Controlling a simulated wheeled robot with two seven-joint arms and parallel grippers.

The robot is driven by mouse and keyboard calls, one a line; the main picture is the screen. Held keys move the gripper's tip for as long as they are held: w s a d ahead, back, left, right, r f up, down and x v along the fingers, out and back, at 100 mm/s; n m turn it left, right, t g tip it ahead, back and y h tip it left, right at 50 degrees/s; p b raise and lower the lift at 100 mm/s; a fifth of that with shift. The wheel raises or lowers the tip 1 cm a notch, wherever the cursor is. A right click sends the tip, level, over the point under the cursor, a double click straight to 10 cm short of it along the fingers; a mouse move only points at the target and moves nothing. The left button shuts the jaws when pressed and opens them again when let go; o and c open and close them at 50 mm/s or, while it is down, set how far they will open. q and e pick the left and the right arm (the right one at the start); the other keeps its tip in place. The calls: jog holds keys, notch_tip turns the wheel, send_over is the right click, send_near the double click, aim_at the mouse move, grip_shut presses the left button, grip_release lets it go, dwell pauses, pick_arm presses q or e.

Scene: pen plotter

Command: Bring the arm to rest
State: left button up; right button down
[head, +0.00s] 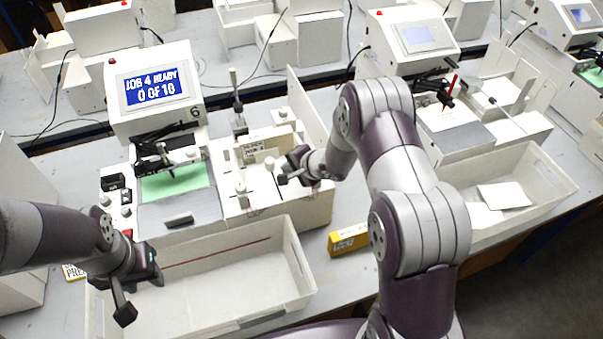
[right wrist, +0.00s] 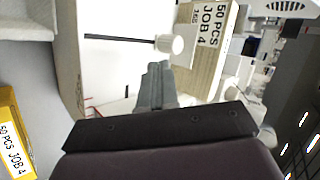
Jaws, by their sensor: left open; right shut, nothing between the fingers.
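My right arm reaches in from the lower right in the head view. Its gripper (head: 283,180) is shut and empty, over the white feeder unit beside the plotter. In the right wrist view the closed fingers (right wrist: 155,85) point at a white knob (right wrist: 170,44) and a card reading "50 PCS JOB 4" (right wrist: 207,30). I cannot tell whether they touch anything. My left gripper (head: 140,300) is open and empty above the left part of the white bin (head: 235,280). The plotter's screen (head: 155,87) reads "JOB 4 READY 0 OF 10". A green sheet (head: 175,181) lies under its pen carriage.
A yellow box (head: 348,238) lies on the table right of the bin. A second plotter (head: 410,45) stands to the right, with a white tray (head: 540,175) holding sheets. More machines stand behind. A strip of table between bin and right tray is partly clear.

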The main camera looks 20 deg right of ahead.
jog(key=v, duration=0.7)
jog(key=s+d+f+n+g+h+b, duration=0.2)
jog(key=s+d+f+n+g+h, duration=0.15)
jog(key=s+d+n+h, duration=0.35)
jog(key=s+a+r+n+g+y+b, duration=0.1)
jog(key=s+a+n+b, duration=0.1)
jog(key=s, duration=0.5)
jog(key=s+a+r+n+g+y+b, duration=0.1)
jog(key=s+a+r+n+g+b, duration=0.1)
jog(key=s+a, duration=0.3)
jog(key=s+n, duration=0.1)
jog(key=s, duration=0.2)
jog(key=shift+s+r+n+y, duration=0.2)
jog(key=shift+r+n+y, duration=0.1)
jog(key=shift+r, duration=0.05)
jog(key=shift+s+a, duration=0.15)
